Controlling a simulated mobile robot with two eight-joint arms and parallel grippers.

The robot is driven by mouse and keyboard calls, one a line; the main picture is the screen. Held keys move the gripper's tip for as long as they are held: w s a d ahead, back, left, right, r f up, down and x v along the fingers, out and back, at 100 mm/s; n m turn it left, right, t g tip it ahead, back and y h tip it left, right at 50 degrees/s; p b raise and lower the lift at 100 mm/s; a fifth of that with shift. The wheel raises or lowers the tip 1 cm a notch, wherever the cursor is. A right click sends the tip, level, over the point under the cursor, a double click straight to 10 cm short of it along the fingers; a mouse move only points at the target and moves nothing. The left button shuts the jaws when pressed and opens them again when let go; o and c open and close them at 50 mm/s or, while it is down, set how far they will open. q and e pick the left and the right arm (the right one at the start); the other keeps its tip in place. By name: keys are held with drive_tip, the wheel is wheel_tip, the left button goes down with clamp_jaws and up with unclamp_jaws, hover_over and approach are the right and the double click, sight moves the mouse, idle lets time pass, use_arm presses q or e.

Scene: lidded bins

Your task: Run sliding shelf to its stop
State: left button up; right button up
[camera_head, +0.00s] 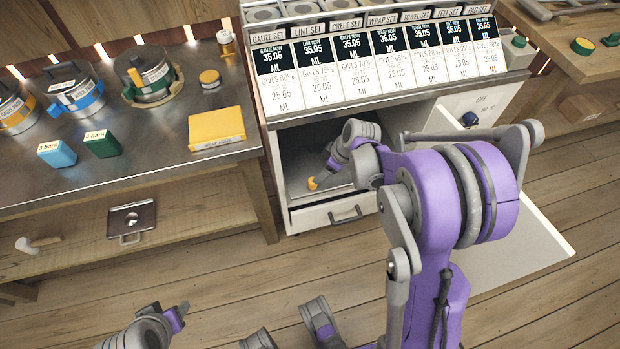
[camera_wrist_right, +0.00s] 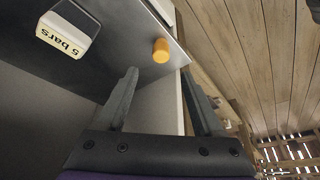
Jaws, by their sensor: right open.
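The grey sliding shelf (camera_head: 298,160) is in the open lower compartment of the white cabinet, and I cannot tell how far out it stands. A white front with a dark handle (camera_head: 345,215) is at its lower edge. My right gripper (camera_head: 328,165) reaches into the compartment. In the right wrist view, my right gripper (camera_wrist_right: 160,85) is open, its fingers apart near the shelf's pale edge (camera_wrist_right: 158,110); contact is unclear. An orange cylinder (camera_wrist_right: 161,50) stands on the shelf beyond the fingertips. My left arm shows at the bottom left; its gripper (camera_head: 178,312) is unclear.
A white block marked "5 bars" (camera_wrist_right: 68,30) is on the shelf. The cabinet door (camera_head: 515,245) hangs open at right. A metal-topped bench (camera_head: 130,165) at left holds lidded pots, boxes and a yellow block (camera_head: 215,127). The wooden floor in front is clear.

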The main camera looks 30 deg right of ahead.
drive_tip(key=b+x, duration=0.2)
drive_tip(key=x, duration=0.7)
drive_tip(key=shift+a+f, duration=0.1)
drive_tip(key=shift+f, duration=0.3)
drive_tip(key=shift+w, duration=0.1)
clamp_jaws()
